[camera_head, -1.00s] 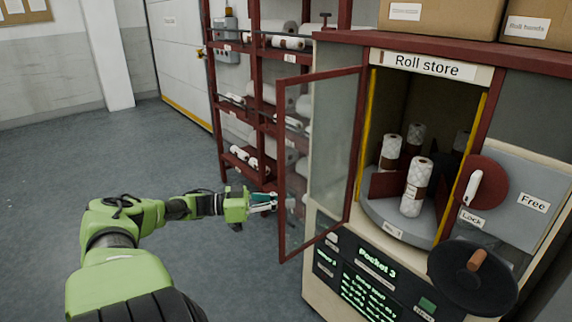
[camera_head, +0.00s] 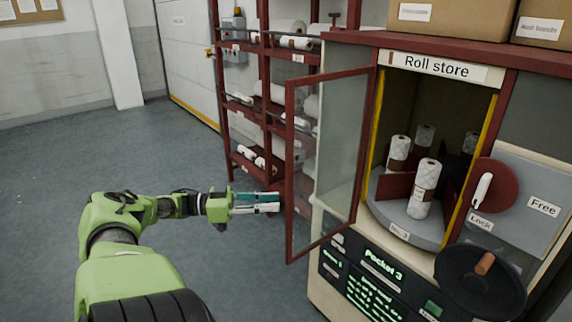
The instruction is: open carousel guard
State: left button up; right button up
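The carousel guard is a red-framed clear door (camera_head: 333,160) on the front of the roll store. It stands swung out to the left, leaving the store's opening uncovered. Inside, the round grey carousel (camera_head: 393,216) carries several patterned wadding rolls, including a front roll (camera_head: 424,190). My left gripper (camera_head: 278,203) is just left of the guard's free edge, with a small gap in the picture and no visible hold on it. Its two fingers lie nearly parallel and look empty; their spacing is unclear. My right gripper is out of view.
A red disc with a white handle (camera_head: 482,190) sits between Lock and Free labels. A black wheel with a wooden knob (camera_head: 482,280) is below it. The display panel (camera_head: 375,270) reads Pocket 3. A red rack (camera_head: 265,110) of rolls stands behind the guard. Floor at left is clear.

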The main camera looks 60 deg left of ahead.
pick_arm(q)
jog(key=v, duration=0.5)
jog(key=shift+s+a, duration=0.1)
jog(key=shift+s, duration=0.15)
